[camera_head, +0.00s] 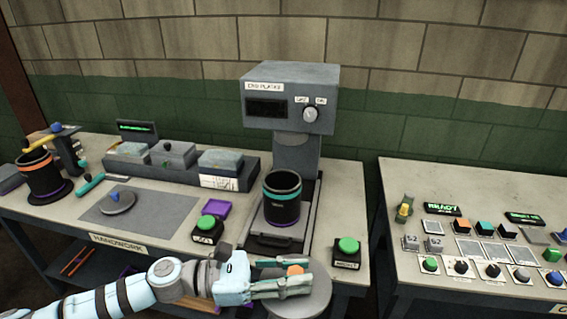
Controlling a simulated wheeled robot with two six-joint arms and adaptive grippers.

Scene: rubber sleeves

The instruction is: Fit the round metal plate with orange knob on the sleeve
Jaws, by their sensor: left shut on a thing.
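My left gripper (281,283) is at the front edge of the handwork table, its arm coming in from the lower left. It is shut on the round metal plate (318,298), with the orange knob (295,270) showing between the fingers. The plate is in front of the press. A black sleeve with a teal band (282,205) stands upright on the press base, with its top open. Another black sleeve with an orange band (42,178) stands at the far left of the table. My right gripper is not in view.
The grey press (290,95) rises behind the teal-banded sleeve. Green buttons stand at its left (207,224) and right (347,248). A metal plate with a blue knob (117,203) lies on a grey mat (150,222). A second table (450,178) with blocks stands right, beyond a gap.

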